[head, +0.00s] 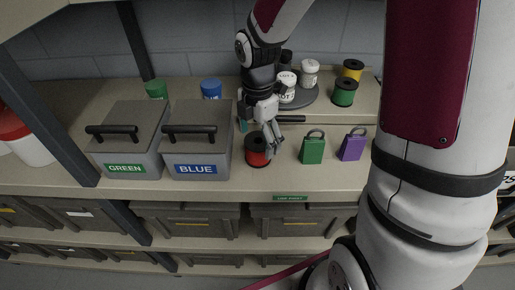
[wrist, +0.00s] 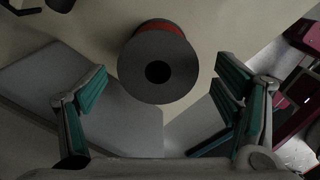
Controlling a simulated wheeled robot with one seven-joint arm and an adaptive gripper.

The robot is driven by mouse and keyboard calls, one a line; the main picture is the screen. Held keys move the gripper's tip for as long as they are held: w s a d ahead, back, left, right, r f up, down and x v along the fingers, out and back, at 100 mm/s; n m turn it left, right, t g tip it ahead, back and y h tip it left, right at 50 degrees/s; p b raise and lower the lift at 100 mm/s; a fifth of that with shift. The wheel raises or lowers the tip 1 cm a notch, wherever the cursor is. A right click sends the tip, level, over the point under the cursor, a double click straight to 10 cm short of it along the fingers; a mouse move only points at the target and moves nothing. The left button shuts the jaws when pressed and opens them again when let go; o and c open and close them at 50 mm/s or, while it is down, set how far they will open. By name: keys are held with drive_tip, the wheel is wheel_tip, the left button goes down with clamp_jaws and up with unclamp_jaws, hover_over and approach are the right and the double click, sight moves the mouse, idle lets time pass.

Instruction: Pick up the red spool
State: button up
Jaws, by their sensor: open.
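The red spool (head: 257,152) stands upright on the shelf in the head view, with black flanges and red filament between them. In the wrist view the red spool (wrist: 158,72) shows its dark round top flange with a centre hole and a strip of red at its far edge. My gripper (head: 258,132) is just above and around the spool in the head view. In the wrist view my gripper (wrist: 160,105) is open, one teal-padded finger to each side of the spool, with gaps between them. The fingers hold nothing.
Left of the spool stand a grey box labelled BLUE (head: 197,145) and one labelled GREEN (head: 128,140). To the right are a green padlock (head: 313,150) and a purple padlock (head: 352,147). Behind are white jars on a round tray (head: 305,104) and a green spool (head: 344,92).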

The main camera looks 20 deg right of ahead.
wheel_tip(320, 180, down, 5)
drive_tip(key=shift+w+d+f, duration=0.1)
drive_tip(key=shift+w, duration=0.05)
drive_tip(key=c, duration=1.4)
